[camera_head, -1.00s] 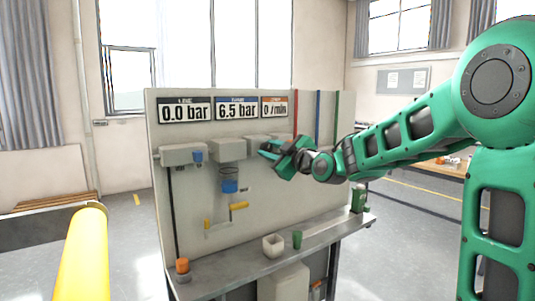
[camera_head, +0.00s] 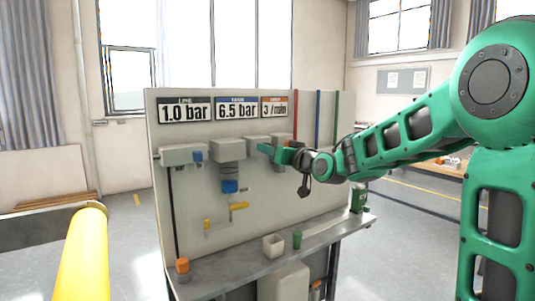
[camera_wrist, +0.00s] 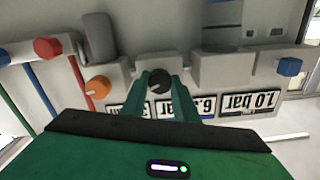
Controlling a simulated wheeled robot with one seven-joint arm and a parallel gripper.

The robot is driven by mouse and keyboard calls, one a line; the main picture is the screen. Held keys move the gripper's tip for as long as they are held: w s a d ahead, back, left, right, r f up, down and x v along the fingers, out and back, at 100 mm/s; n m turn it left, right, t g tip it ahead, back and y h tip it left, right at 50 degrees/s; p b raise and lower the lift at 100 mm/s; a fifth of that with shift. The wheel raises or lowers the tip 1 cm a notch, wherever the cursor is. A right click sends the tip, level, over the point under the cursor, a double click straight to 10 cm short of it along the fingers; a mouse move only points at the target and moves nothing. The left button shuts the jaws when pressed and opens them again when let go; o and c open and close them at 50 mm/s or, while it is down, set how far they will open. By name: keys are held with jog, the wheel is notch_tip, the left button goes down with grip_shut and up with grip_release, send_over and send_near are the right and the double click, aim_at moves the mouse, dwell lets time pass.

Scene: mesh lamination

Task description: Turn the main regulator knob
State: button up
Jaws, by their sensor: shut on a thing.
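The main regulator knob, a dark round knob (camera_wrist: 158,82), sits on a grey block of the panel in the wrist view, which shows the panel upside down. My gripper (camera_wrist: 160,84) has its two green fingers on either side of the knob and is shut on it. In the head view my gripper (camera_head: 272,149) reaches the panel from the right, below the displays, and hides the knob. The line display (camera_head: 186,111) reads 1.0 bar, the middle display (camera_head: 237,110) 6.5 bar, and the right display (camera_head: 274,107) about 3 /min.
A blue knob (camera_head: 198,156) is at the panel's left. An orange knob (camera_wrist: 97,87) and a red knob (camera_wrist: 47,48) are beside my fingers. A yellow lever (camera_head: 238,206) is lower down. A white box (camera_head: 273,246) and green cup (camera_head: 297,239) stand on the bench.

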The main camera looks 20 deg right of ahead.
jog(key=shift+d+f+m, duration=0.1)
jog(key=shift+f+m, duration=0.05)
jog(key=shift+m, duration=2.4)
jog(key=shift+d+f+m, duration=0.1)
jog(key=shift+f+m, duration=0.05)
jog(key=shift+m, duration=2.4)
jog(key=o, duration=1.1)
jog(key=shift+c, duration=0.2)
jog(key=shift+r, duration=0.1)
jog(key=shift+a, duration=0.1)
jog(key=v, duration=1)
jog(key=shift+s, duration=0.35)
